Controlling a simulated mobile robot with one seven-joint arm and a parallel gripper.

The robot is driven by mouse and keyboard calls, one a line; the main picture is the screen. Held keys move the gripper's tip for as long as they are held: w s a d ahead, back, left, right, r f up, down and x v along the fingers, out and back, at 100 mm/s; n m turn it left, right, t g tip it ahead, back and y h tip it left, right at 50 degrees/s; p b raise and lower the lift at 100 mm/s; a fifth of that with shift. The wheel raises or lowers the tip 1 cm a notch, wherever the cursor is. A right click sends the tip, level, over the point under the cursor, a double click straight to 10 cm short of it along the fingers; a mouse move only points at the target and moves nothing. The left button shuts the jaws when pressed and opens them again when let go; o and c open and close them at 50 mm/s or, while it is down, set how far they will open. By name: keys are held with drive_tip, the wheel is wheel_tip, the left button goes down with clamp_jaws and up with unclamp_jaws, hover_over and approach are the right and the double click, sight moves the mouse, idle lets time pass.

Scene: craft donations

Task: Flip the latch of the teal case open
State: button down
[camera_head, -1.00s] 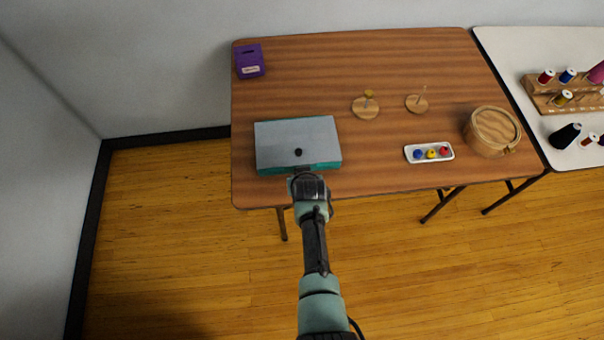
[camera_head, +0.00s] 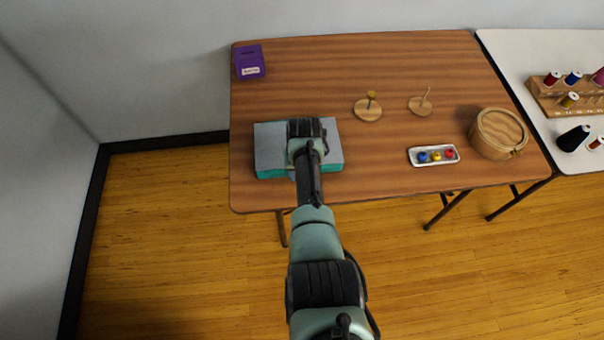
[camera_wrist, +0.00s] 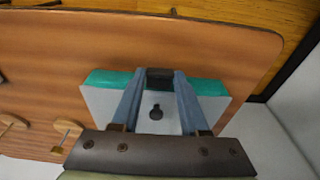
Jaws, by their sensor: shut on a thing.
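The teal case (camera_head: 270,148) lies closed at the table's front left, with a flat grey lid and teal sides. In the wrist view the case (camera_wrist: 105,77) shows its teal front edge at the top and a small dark knob (camera_wrist: 156,112) on its lid. My gripper (camera_wrist: 161,76) reaches over the lid to the front edge. Its two blue-grey fingers are shut on a dark piece there, the latch (camera_wrist: 160,82). In the head view my arm hides the fingers, the knob and the latch.
A purple box (camera_head: 250,62) stands at the back left. Two round wooden stands (camera_head: 368,110), a white tray (camera_head: 418,160) of coloured pieces and a round wooden box (camera_head: 498,134) are to the right. A white table (camera_head: 520,50) with thread spools adjoins. The wood between is clear.

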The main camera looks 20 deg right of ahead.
drive_tip(key=shift+f, duration=0.1)
drive_tip(key=shift+c, duration=2)
unclamp_jaws()
wheel_tip(320, 180, up, 13)
drive_tip(key=s+p, duration=0.2)
drive_tip(key=shift+a, duration=0.3)
drive_tip(key=shift+f, duration=0.1)
